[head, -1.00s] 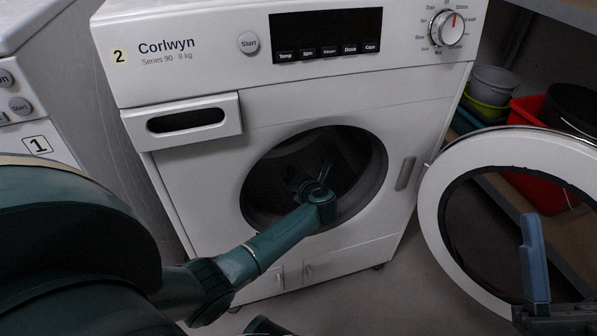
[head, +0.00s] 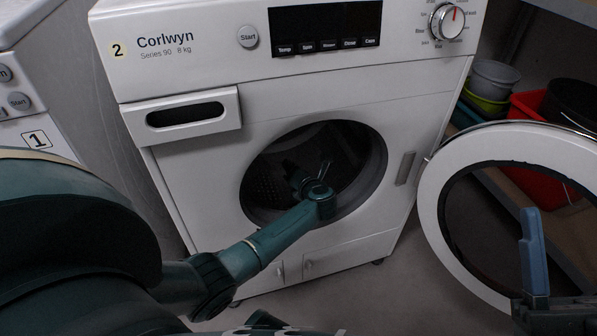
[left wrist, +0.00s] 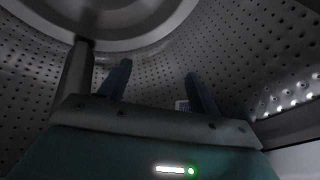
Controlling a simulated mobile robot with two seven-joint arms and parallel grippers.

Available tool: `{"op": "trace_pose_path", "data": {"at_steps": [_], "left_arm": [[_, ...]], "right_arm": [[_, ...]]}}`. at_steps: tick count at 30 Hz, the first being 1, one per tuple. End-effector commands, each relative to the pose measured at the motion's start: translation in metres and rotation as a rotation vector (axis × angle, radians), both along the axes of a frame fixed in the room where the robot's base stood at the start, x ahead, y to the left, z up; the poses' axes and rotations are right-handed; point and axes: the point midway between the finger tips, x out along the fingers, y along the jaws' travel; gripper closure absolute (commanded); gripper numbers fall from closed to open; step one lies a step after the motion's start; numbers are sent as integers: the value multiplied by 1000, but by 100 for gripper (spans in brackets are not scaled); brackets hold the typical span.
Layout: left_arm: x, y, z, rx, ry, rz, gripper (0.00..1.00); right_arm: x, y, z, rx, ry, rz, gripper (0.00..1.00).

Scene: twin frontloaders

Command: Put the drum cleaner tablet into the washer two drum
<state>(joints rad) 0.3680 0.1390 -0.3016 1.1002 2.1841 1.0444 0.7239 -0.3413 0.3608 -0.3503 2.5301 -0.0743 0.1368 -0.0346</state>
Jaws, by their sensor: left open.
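Washer two (head: 280,120), marked 2, stands in the middle of the head view with its drum (head: 350,150) open to the front. My left gripper (head: 308,168) is inside the drum, its arm passing through the round opening. In the left wrist view its two blue fingers (left wrist: 158,72) are apart, with nothing held between them. A small pale item, which looks like the drum cleaner tablet (left wrist: 182,105), shows beside the right-hand finger, partly hidden by it, apparently on the drum wall. My right gripper is at the lower right; only one blue finger (head: 534,253) shows clearly.
The round washer door (head: 437,205) hangs wide open on the right, behind my right gripper. Washer one (head: 30,110) is at the left edge. Grey, green and red tubs (head: 495,75) stand on shelving at the right. Grey floor shows below.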

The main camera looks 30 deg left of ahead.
Motion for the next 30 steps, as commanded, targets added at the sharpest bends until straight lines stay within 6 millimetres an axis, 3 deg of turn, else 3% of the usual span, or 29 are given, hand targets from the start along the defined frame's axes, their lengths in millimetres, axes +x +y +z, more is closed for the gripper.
{"op": "trace_pose_path", "data": {"at_steps": [1,4,8,15,23,30], "left_arm": [[0,0,-7,0,0,0,37],[0,0,-7,0,0,0,37],[0,0,-7,0,0,0,37],[0,0,-3,0,0,0,37],[0,0,32,-3,-1,1,37],[-1,0,71,-3,-3,0,37]], "right_arm": [[7,7,-29,-9,57,6,42],[7,7,-27,-10,48,7,42],[6,6,-17,-15,3,7,42],[0,5,20,-29,-152,9,42],[7,7,-5,-2,123,6,42],[0,10,-37,17,410,-5,42]]}}
